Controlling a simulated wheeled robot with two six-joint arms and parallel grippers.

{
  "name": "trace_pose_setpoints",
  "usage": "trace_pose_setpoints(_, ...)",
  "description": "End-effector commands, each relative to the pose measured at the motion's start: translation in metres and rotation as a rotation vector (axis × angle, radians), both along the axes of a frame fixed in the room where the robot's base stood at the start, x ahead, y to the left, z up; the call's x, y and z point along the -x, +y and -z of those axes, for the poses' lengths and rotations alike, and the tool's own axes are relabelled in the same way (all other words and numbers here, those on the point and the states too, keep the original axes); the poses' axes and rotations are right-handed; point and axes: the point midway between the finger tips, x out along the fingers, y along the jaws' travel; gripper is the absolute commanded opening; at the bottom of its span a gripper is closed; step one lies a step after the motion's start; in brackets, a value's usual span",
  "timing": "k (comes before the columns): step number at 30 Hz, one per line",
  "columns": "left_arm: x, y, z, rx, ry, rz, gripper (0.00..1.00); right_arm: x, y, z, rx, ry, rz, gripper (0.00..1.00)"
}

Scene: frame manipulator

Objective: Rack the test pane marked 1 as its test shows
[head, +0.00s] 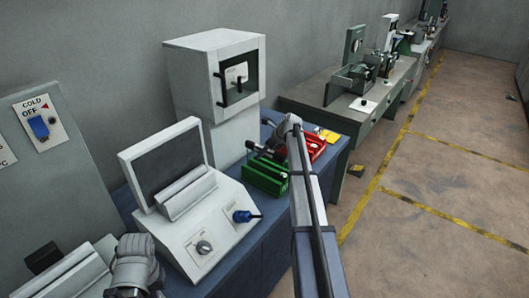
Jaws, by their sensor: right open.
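My right gripper (262,147) is open at the far end of the blue bench, over or beside the green rack (265,178) and the red rack (317,146). I cannot tell if it touches either. No pane with a readable 1 shows. A white console (215,218) with a dark screen (166,165), a ledge in front of it, a round knob (203,247) and a blue lever (243,216) stands nearer. My left wrist is at the lower left, with its fingers out of sight.
A white cabinet (192,75) with a windowed door stands behind the console. A wall panel (40,118) reads COLD and OFF beside a blue switch (39,127). Yellow pieces (327,135) lie past the red rack. Another bench (345,108) with equipment stands farther back. Floor at right is mostly clear.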

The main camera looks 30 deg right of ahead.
Motion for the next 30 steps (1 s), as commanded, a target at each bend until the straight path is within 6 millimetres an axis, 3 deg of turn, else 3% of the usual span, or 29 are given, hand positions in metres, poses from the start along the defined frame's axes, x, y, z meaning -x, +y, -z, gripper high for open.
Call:
trace_pose_setpoints(8,0.0,0.0,-0.01,0.0,0.0,0.0,0.0,0.005,-0.002,-0.009,0.0,0.0,0.0,0.62)
trace_pose_setpoints(22,0.0,0.0,-0.061,0.001,0.0,-0.002,0.0,0.037,-0.015,-0.062,-0.001,-0.001,0.001,0.62)
trace_pose_setpoints(30,0.0,0.0,-0.064,0.001,0.0,-0.004,0.0,0.041,-0.017,-0.064,0.0,-0.001,0.0,0.62)
